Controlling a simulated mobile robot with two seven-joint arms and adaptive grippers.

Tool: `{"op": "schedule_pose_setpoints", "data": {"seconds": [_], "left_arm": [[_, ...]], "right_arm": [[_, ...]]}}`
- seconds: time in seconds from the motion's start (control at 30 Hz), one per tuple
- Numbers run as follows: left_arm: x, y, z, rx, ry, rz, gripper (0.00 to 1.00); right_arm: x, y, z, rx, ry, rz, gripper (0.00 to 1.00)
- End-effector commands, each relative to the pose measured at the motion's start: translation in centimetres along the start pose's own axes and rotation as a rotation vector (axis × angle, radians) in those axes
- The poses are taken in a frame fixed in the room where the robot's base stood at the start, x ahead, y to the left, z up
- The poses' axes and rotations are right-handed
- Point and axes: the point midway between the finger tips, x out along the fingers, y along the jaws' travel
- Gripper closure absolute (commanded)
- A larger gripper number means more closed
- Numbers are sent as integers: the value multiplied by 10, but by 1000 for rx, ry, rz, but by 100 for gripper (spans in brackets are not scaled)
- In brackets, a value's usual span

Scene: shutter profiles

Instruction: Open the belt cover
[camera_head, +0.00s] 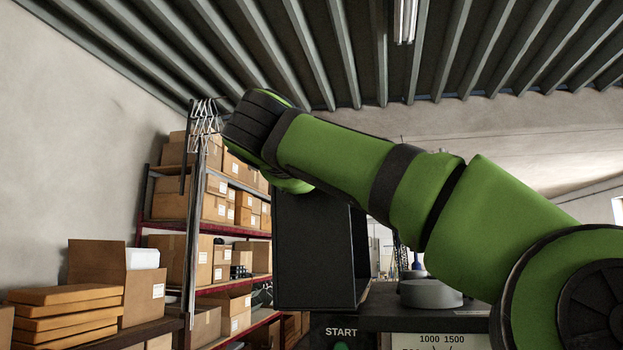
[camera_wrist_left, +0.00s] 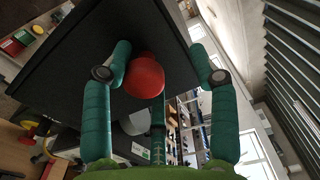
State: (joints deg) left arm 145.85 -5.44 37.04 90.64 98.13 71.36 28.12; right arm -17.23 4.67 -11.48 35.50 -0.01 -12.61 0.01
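A dark box-shaped panel that looks like the belt cover (camera_head: 315,250) stands upright in the middle of the head view, its top hidden behind my green arm. In the left wrist view a large dark panel (camera_wrist_left: 85,45) fills the upper left, with a red round knob (camera_wrist_left: 144,76) at its lower edge. My left gripper (camera_wrist_left: 162,76) has its teal fingers spread on both sides of the knob. The left finger is close to the knob; a gap shows on the right. Whether they touch is unclear. No gripper shows in the head view.
My green arm crosses the head view from the right. A shelf with cardboard boxes (camera_head: 205,265) stands at the left. A grey round part (camera_head: 430,294) sits right of the panel.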

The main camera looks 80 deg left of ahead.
Motion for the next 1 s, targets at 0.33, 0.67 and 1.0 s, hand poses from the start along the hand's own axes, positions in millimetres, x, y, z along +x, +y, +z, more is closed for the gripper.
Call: {"op": "schedule_pose_setpoints", "data": {"seconds": [0.33,0.67,1.0], "left_arm": [[-11,1,-2,1,7,2,44],[-79,0,2,0,5,-3,44],[-118,2,5,-4,2,3,44]], "right_arm": [[1,-2,-2,0,3,-2,100],[1,-1,-1,1,2,-1,100],[1,-1,-1,1,2,-1,100]]}}
